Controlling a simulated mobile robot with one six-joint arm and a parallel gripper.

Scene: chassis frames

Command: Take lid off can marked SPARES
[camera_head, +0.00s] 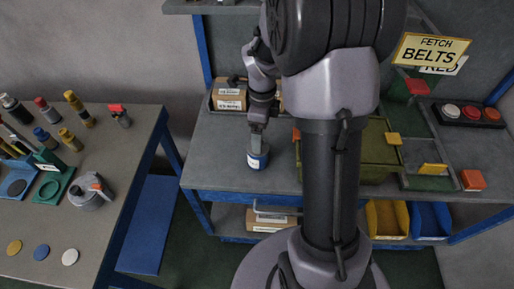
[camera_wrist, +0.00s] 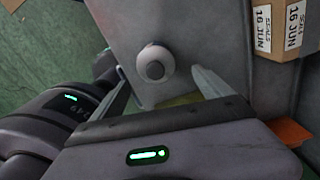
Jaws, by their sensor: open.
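A small can (camera_head: 258,160) with a blue body and a white label stands on the grey bench near its front edge. The label is too small to read, so I cannot tell whether it says SPARES. My gripper (camera_head: 257,130) points down just above the can in the head view and hides part of its top. Nothing is held. I cannot tell whether the fingertips touch the can.
Cardboard boxes (camera_head: 230,96) stand behind the can, and an olive crate (camera_head: 374,150) is to its right, partly behind my arm. An orange block (camera_head: 473,180) lies on the bench at right. A side table (camera_head: 110,205) at left holds several bottles and discs.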

